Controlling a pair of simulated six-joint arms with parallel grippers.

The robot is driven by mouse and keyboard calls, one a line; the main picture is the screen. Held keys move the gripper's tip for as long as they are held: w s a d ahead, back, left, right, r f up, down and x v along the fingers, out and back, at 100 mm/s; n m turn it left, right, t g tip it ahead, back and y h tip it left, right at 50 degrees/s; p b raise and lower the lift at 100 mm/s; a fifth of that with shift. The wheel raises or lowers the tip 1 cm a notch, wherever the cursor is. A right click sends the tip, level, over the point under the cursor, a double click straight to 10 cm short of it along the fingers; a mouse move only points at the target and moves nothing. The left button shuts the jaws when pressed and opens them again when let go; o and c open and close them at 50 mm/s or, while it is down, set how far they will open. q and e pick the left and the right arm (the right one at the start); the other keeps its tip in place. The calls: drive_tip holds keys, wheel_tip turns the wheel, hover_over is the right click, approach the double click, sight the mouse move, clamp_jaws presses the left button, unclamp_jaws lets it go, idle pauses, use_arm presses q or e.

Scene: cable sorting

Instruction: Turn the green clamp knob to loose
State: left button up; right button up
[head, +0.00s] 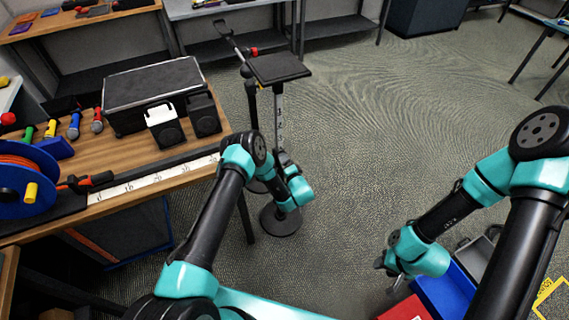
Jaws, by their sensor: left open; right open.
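I cannot make out a green clamp knob in the head view. A stand with a flat black top (280,68), a marked pole (279,110) and a round dark base (282,226) stands on the floor beyond the table's right end. My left gripper (284,158) is open, in front of the lower pole in the picture; my arm hides part of the pole. I cannot tell whether it touches the stand. My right gripper (380,263) is open and empty, at the lower right near a red bin (405,310).
The wooden table (215,100) at left holds a black case (153,92), two small speakers, a blue cable reel (15,200), a white ruler (150,182) and several coloured handles, one green (28,134). A blue bin (445,290) is lower right. Middle floor is clear.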

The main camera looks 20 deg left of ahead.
use_arm(q)
drive_tip(key=shift+s, duration=0.1)
drive_tip(key=v, duration=1.7)
drive_tip(key=shift+s+d, duration=0.1)
